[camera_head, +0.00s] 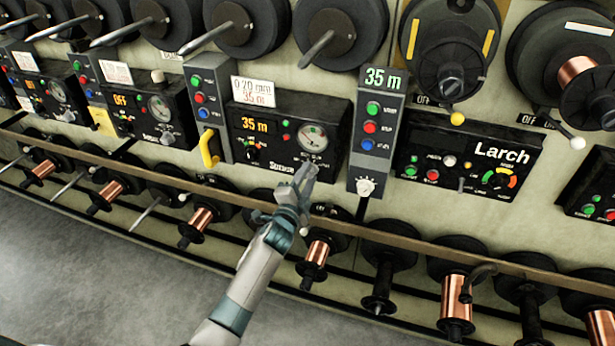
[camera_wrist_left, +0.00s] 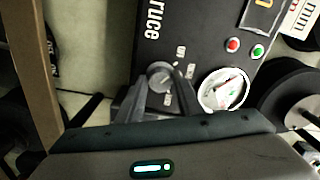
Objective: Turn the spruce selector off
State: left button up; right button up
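The Spruce panel (camera_head: 266,122) is a black box with a lit 35 m display and a round gauge (camera_head: 313,138). My left gripper (camera_head: 306,173) is at its lower right, over the end of the name and hiding the selector in the head view. In the left wrist view the spruce selector (camera_wrist_left: 160,75) is a round grey knob with small white labels around it, beside the gauge. The two dark fingers stand apart, one on each side of the knob. Whether they touch it I cannot tell. My right gripper is out of view.
A grey button column (camera_head: 378,130) with a small white knob stands right of the panel, then the Larch panel (camera_head: 470,160). A yellow handle (camera_head: 208,148) juts out at the left. A long rail (camera_head: 400,238) and copper spools (camera_head: 453,298) run below.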

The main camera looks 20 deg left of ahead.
pick_arm(q)
jog(key=shift+o, duration=1.1)
